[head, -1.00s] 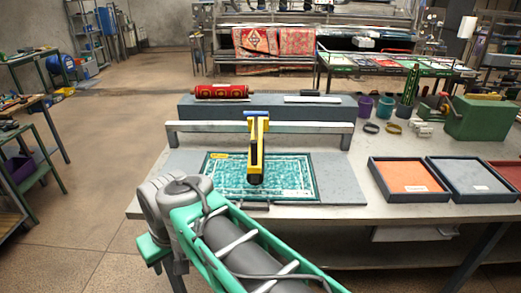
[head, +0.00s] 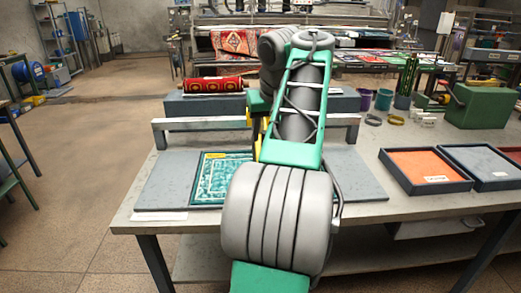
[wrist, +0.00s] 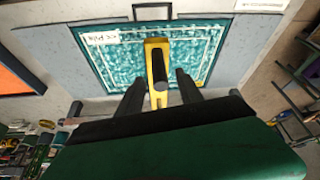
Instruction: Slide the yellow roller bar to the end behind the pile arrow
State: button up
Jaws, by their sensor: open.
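In the head view only a sliver of the yellow bar (head: 257,137) shows behind my arm. A pale label (wrist: 100,38) with arrow marks and what looks like "Pile" lies at the rug's upper left corner in the wrist view. My gripper (wrist: 159,82) is open, one dark finger on each side of the grip; contact cannot be told.
A metal rail (head: 200,123) crosses behind the rug, with a grey block (head: 205,105) and a rolled red rug (head: 212,85) beyond. An orange-bottomed tray (head: 425,184) and a grey tray (head: 484,180) stand to the right. The left of the grey board (head: 165,180) is clear.

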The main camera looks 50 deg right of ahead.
jog(key=b+x, duration=0.4)
jog(key=x, duration=0.2)
jog(key=shift+f, duration=0.15)
jog(key=shift+c, duration=0.5)
grip_shut()
dwell(0.6)
